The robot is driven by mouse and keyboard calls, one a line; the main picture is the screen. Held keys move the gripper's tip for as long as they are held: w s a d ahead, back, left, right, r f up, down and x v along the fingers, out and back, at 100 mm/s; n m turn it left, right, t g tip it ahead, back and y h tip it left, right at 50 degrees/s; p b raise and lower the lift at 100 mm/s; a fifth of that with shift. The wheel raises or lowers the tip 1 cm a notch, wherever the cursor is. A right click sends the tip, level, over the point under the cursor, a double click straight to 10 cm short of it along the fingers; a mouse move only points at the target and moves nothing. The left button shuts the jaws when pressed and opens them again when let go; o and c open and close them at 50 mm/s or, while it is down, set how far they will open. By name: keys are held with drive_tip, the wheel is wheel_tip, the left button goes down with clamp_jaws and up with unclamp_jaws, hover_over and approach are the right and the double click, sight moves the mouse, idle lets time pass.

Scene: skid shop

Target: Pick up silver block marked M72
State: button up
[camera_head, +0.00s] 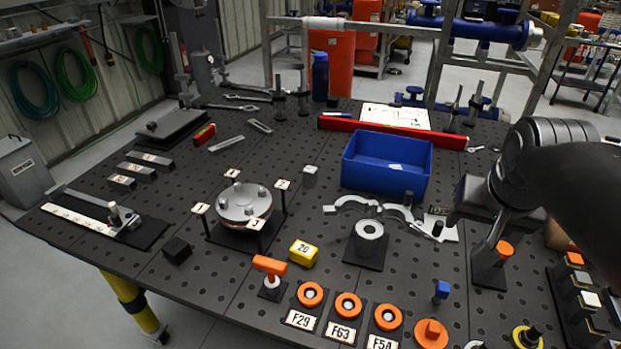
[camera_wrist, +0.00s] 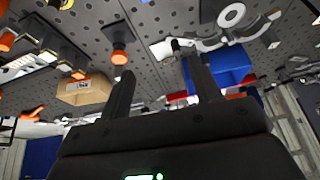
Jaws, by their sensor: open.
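A small silver cube (camera_head: 310,176) stands on the perforated table, between the round flanged disc and the blue bin. Several silver bar blocks (camera_head: 137,170) lie in a row at the left of the table. I cannot read M72 on any of them. Small blocks (camera_head: 583,300) also stand in a dark rack at the right edge, their marks unreadable. My gripper (camera_head: 437,222) is over the right part of the table, right of the silver cube and well apart from it. In the wrist view my gripper (camera_wrist: 160,88) has its two fingers spread, with nothing held between them.
A blue bin (camera_head: 387,165) stands at the back middle. The flanged disc (camera_head: 244,203) on its stand, a yellow block (camera_head: 302,253), a grey ring (camera_head: 369,237) on a plate and orange rings (camera_head: 348,305) crowd the front. A cardboard box (camera_wrist: 87,91) shows in the wrist view.

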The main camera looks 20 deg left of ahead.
drive_tip(key=w+a+r, duration=0.2)
drive_tip(key=w+a, duration=0.5)
drive_tip(key=w, duration=0.5)
approach(310, 170)
drive_tip(key=w+x, duration=0.1)
drive_tip(key=x, duration=0.2)
drive_tip(key=shift+m+g+h, duration=0.3)
drive_tip(key=shift+m, duration=0.1)
drive_tip(key=x, duration=0.9)
drive_tip(key=shift+s+a+f, duration=0.1)
drive_tip(key=shift+a+f, duration=0.05)
drive_tip(key=shift+f, duration=0.1)
drive_tip(key=c, duration=1.2)
